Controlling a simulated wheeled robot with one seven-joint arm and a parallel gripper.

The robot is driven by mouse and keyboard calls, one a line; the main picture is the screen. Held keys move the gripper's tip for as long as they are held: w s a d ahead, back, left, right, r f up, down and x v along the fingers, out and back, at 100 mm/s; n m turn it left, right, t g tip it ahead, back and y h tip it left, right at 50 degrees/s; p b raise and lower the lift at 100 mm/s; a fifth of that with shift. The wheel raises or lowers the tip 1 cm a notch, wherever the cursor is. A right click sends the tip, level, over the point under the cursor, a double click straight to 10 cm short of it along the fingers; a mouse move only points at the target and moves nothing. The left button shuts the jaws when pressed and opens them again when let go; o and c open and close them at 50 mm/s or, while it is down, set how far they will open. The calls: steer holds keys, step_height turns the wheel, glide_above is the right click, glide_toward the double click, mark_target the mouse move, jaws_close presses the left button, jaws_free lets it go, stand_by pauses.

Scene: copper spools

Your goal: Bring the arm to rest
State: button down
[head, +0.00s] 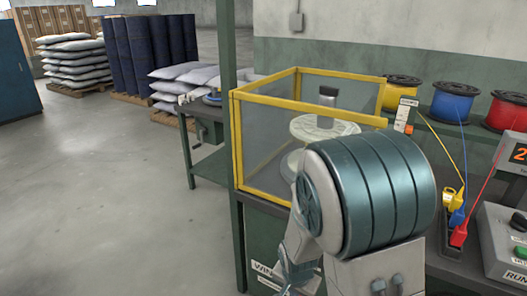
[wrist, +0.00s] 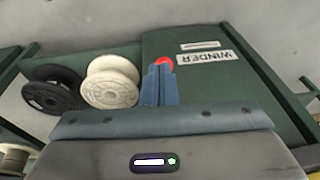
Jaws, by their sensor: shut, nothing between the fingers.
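My arm fills the lower middle of the head view, folded in front of the winder. In the wrist view my gripper (wrist: 158,80) has its two blue-grey fingers together, with nothing between them. The fingertips overlap the lower edge of a red round thing (wrist: 165,62) on the green winder panel; I cannot tell if they touch it. A "WINDER" label (wrist: 205,57) shows upside down beside it. In the head view the winder's yellow-framed guard (head: 238,140) stands behind my arm, with a pale spool (head: 325,127) inside.
A black spool (wrist: 53,90) and a white spool (wrist: 110,82) sit left of the fingers. Yellow (head: 402,92), blue (head: 453,102) and red (head: 507,110) wire spools stand at right above a control box (head: 505,245). Open floor (head: 100,180) lies left.

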steer(key=s+d+r+n+p, duration=0.2)
steer(key=s+r+p, duration=0.2)
steer(key=r, duration=0.8)
steer(key=s+d+r+n+p, duration=0.1)
steer(key=s+r+n+p, duration=0.1)
steer(key=s+r+p, duration=0.2)
steer(key=s+d+r+n+p, duration=0.2)
steer(key=r+p, duration=0.6)
steer(key=r, duration=1.3)
steer(key=shift+s+d+y+p, duration=0.3)
steer(key=shift+s+d+p, duration=0.1)
steer(key=shift+s, duration=0.8)
